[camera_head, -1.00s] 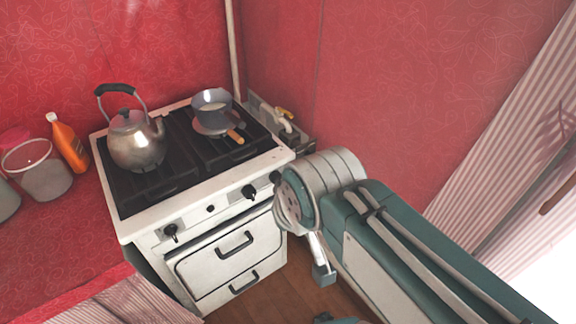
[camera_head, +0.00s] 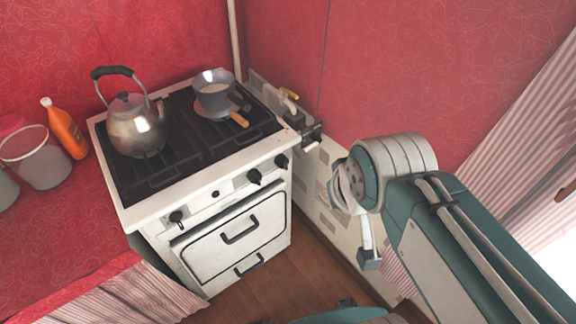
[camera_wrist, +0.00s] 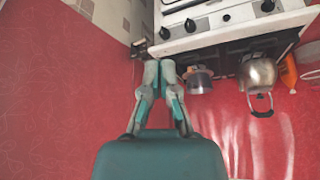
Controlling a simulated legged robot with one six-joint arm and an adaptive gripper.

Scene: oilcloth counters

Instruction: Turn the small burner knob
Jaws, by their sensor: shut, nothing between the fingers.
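The white stove (camera_head: 150,216) has a row of black knobs on its front. A tiny dark knob (camera_head: 215,194) sits mid-panel, with a larger left knob (camera_head: 177,218), a knob right of centre (camera_head: 254,176) and a far-right knob (camera_head: 281,161). I cannot tell which is the small burner's. In the wrist view, where the stove appears inverted, the tiny knob (camera_wrist: 226,17) and far-right knob (camera_wrist: 163,33) show too. My gripper (camera_wrist: 159,66) is shut and empty, its tips apart from the knobs in the picture. In the head view its fingers cannot be made out.
A metal kettle (camera_head: 136,130) and a grey pot (camera_head: 213,93) stand on the stove top. A wooden handle (camera_head: 239,120) juts toward the front. Pipe fittings (camera_head: 300,120) stick out beside the stove's right side. Wooden floor (camera_head: 285,268) is open before it.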

